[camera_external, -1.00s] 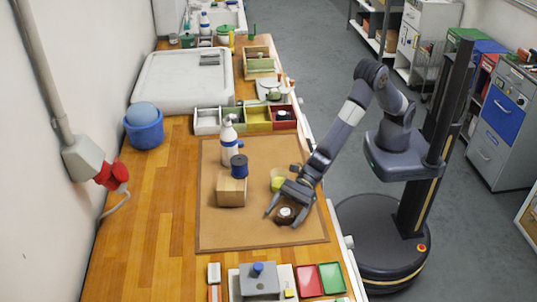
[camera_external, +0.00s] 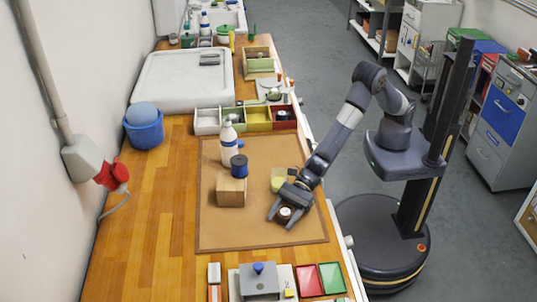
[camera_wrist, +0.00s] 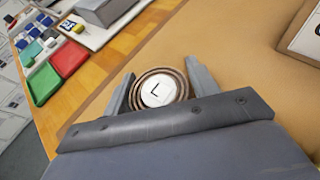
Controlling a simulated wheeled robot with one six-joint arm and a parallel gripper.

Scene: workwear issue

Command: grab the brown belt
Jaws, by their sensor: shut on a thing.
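The brown belt (camera_wrist: 183,76) is a coiled roll around a white disc marked "L" in the wrist view. In the external view the belt (camera_external: 284,214) is a small dark roll with a white top, low on the tan mat (camera_external: 225,238). My gripper (camera_wrist: 160,84) has one finger on each side of the roll and is shut on it. In the external view my gripper (camera_external: 281,218) points down at the mat around the roll. Whether the belt touches the mat or is slightly lifted cannot be told.
A wooden block (camera_external: 231,191), a dark blue spool (camera_external: 239,166), a white bottle (camera_external: 228,145) and a yellow-green cup (camera_external: 279,180) stand near on the mat. Red (camera_external: 307,279) and green (camera_external: 331,277) trays lie at the front. The mat's left and front parts are clear.

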